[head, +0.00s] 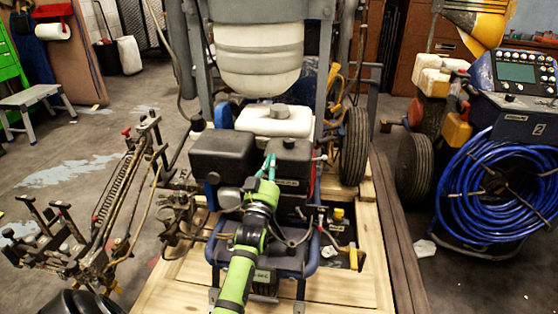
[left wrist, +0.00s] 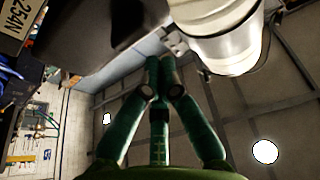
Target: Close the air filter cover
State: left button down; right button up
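Two black box-shaped housings sit on the line striper's engine, a left one (head: 222,155) and a right one (head: 290,165). I cannot tell for sure which part is the air filter cover, or whether it is open. My left gripper (head: 268,163) reaches up in front of the gap between the housings, with its green fingertips close together. In the left wrist view the gripper (left wrist: 160,62) has its fingers converging at the tips, with nothing visible between them. A dark housing surface (left wrist: 85,22) shows at the upper left there. My right gripper is not in view.
A white tank (head: 275,121) sits behind the housings, below a large white container (head: 257,60). The striper stands on a wooden pallet (head: 345,288). A blue hose coil (head: 500,190) is at the right. A metal linkage (head: 120,205) sticks out left.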

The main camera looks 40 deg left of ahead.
pick_arm(q)
jog(key=shift+s+a+f+n+g+y, duration=0.15)
jog(key=shift+a+f+n+y, duration=0.1)
jog(key=shift+f+n, duration=0.4)
jog(key=shift+s+a+f+n+g+y, duration=0.15)
jog(key=shift+a+f+n+y, duration=0.2)
jog(key=shift+n, duration=0.4)
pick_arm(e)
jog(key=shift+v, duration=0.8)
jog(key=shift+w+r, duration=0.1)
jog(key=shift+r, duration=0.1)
pick_arm(q)
jog(key=s+d+p, duration=0.4)
jog(key=s, duration=0.4)
jog(key=shift+s+d+r, duration=0.15)
jog(key=shift+d+r, duration=0.15)
jog(key=shift+d, duration=0.05)
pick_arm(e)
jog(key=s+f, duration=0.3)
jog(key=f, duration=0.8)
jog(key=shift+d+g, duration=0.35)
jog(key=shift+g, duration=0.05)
